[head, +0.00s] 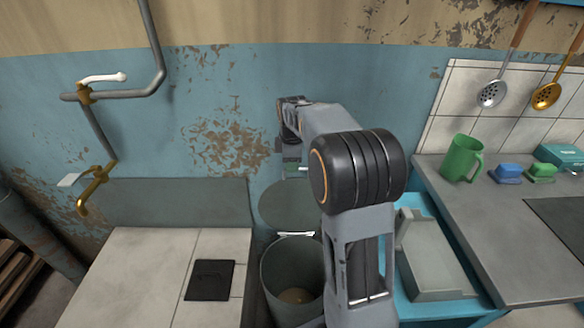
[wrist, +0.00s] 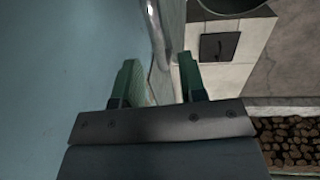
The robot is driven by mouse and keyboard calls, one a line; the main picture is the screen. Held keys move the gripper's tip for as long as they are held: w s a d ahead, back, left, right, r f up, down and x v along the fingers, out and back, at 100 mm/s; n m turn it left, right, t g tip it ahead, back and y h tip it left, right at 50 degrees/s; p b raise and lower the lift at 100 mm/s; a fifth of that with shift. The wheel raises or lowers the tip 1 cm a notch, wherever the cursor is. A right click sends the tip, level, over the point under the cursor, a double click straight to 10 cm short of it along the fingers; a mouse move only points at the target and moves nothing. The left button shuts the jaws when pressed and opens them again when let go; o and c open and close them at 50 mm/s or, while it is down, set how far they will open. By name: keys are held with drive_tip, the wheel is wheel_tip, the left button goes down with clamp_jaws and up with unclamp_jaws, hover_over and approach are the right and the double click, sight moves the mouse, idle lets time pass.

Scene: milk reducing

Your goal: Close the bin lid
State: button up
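The bin (head: 290,282) is a grey, round, open-topped can on the floor between the tiled block and the blue cabinet. Something small and brownish lies at its bottom. Its round grey lid (head: 284,205) stands raised behind the opening, near the wall; my arm hides its right part. My gripper (head: 296,169), with green fingers, is above the lid's top edge, close to the wall. In the wrist view, my gripper (wrist: 158,74) has its fingers spread apart. A shiny curved grey edge shows just beyond and between them; I cannot tell whether they touch it.
A white-tiled block (head: 140,275) with a black panel (head: 210,280) stands left of the bin. Brass taps and pipes (head: 95,185) are on the left wall. A grey counter with a green mug (head: 461,159) is at right. Firewood (wrist: 290,140) shows in the wrist view.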

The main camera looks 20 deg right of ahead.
drive_tip(key=shift+w+f, duration=0.1)
drive_tip(key=shift+f, duration=0.7)
drive_tip(key=shift+c, duration=0.4)
clamp_jaws()
